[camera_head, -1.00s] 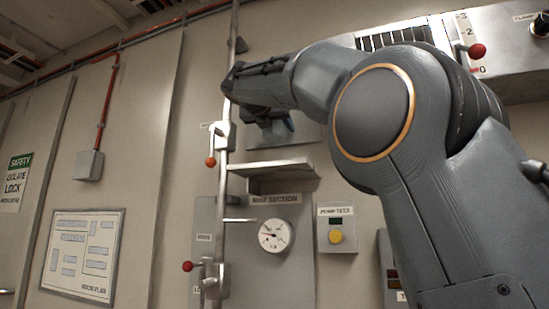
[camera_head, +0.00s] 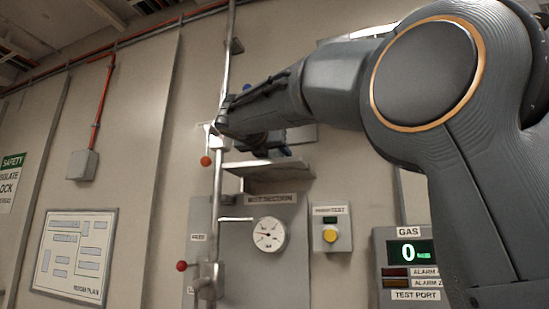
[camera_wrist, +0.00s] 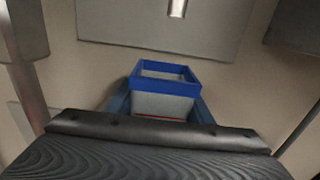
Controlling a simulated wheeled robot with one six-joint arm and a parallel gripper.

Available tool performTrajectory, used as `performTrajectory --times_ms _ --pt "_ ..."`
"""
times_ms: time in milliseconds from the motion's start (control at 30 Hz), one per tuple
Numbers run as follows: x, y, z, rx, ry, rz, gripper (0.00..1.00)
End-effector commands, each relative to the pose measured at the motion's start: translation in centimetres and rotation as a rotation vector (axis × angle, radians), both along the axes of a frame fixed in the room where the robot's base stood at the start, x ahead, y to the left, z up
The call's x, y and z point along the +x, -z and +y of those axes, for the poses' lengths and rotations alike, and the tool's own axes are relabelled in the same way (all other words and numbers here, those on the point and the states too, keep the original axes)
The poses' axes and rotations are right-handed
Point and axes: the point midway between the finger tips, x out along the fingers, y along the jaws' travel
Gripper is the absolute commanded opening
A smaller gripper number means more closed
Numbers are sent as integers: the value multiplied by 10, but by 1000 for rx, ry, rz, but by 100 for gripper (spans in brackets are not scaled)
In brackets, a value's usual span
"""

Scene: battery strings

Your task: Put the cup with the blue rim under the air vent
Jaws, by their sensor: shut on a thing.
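The cup with the blue rim (camera_wrist: 163,104) is square and light grey, with a thin red line low on its side. In the wrist view it sits between the bluish fingers of my gripper (camera_wrist: 160,112), which is shut on it. The cup's lower part is hidden by my wrist. In the head view my gripper (camera_head: 275,149) is just above a small metal shelf (camera_head: 270,172), left of centre; whether anything touches the shelf cannot be told. My arm hides most of the area at upper right, and no air vent shows clearly now.
A vertical pipe with red-knobbed valves (camera_head: 205,161) runs close left of my gripper. Below the shelf are a round gauge (camera_head: 269,234) and a yellow button box (camera_head: 330,236). A gas panel (camera_head: 408,262) stands at lower right.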

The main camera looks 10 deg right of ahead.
Motion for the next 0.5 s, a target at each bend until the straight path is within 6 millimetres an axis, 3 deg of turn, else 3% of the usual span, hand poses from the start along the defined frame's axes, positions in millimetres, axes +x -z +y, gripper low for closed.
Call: performTrajectory --times_ms 400,433,500 --pt "0 5 0 1 0 -1 22" --pt "0 5 0 1 0 -1 50" --pt "0 5 0 1 0 -1 62"
